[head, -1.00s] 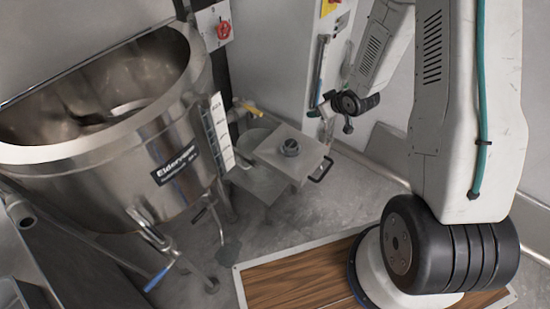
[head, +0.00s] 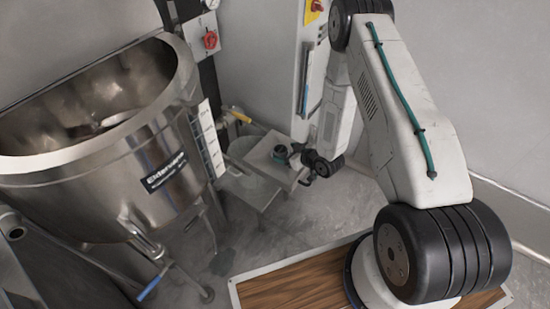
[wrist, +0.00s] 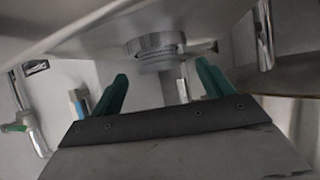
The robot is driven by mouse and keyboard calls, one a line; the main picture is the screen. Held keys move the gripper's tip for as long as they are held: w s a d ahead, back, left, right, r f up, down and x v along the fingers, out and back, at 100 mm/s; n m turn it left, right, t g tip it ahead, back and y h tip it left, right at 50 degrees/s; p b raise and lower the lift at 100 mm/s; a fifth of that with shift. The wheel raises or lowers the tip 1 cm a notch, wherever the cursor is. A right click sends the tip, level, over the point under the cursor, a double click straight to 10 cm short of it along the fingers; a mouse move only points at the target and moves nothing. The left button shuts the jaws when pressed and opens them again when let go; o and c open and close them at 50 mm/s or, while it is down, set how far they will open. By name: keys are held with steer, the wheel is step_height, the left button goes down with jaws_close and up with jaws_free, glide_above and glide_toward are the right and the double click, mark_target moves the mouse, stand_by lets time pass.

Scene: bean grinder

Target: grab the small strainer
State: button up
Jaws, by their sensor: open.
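I cannot pick out a small strainer with certainty in either view. My gripper (head: 300,158) is beside a square metal lid or plate (head: 262,160) with a dark round knob (head: 281,152) on top. In the wrist view my gripper (wrist: 160,85) shows two green fingers spread apart, with nothing clamped between them. A grey ribbed round fitting (wrist: 154,44) with a short stem shows beyond the fingers, against a pale flat surface (wrist: 85,22). Whether this fitting is the knob, or part of a strainer, I cannot tell.
A large steel kettle (head: 110,190) stands at the left, with a blue-tipped lever (head: 150,287) below it. A red switch (head: 210,40) is on the wall behind. A wood-topped platform (head: 290,292) lies at the front. Grey floor (head: 285,225) shows between them.

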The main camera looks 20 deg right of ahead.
mark_target(276, 149)
steer(key=shift+x, duration=1.5)
steer(key=c, duration=1.1)
steer(key=shift+r, duration=0.1)
